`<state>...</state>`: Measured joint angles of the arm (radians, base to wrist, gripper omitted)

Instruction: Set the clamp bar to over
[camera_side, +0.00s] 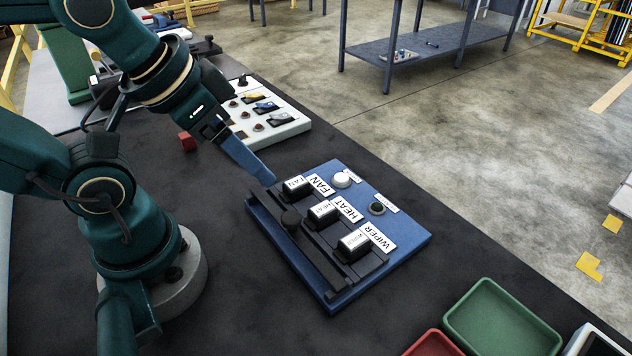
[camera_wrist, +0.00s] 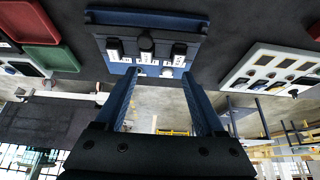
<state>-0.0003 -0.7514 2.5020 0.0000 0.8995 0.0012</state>
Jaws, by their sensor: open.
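A blue panel (camera_side: 405,243) lies on the dark table, with three black switches labelled FAN (camera_side: 297,188), HEAT (camera_side: 322,214) and WIPER (camera_side: 353,246) in a row. The clamp bar (camera_side: 318,259) is a long dark bar along the panel's side nearer my arm base, beside the switch row and not across it. A black ball knob (camera_side: 291,219) stands near its middle. My gripper (camera_side: 268,180) is open and empty, above the panel's FAN end. In the wrist view, the fingers (camera_wrist: 160,78) are apart, with the panel (camera_wrist: 150,20) beyond them.
A white knob (camera_side: 341,180) and a dark round button (camera_side: 377,208) sit on the panel's far side. A pale switch box (camera_side: 285,131) and a red cube (camera_side: 187,141) lie behind. Green (camera_side: 500,318) and red (camera_side: 432,345) trays stand at the front right.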

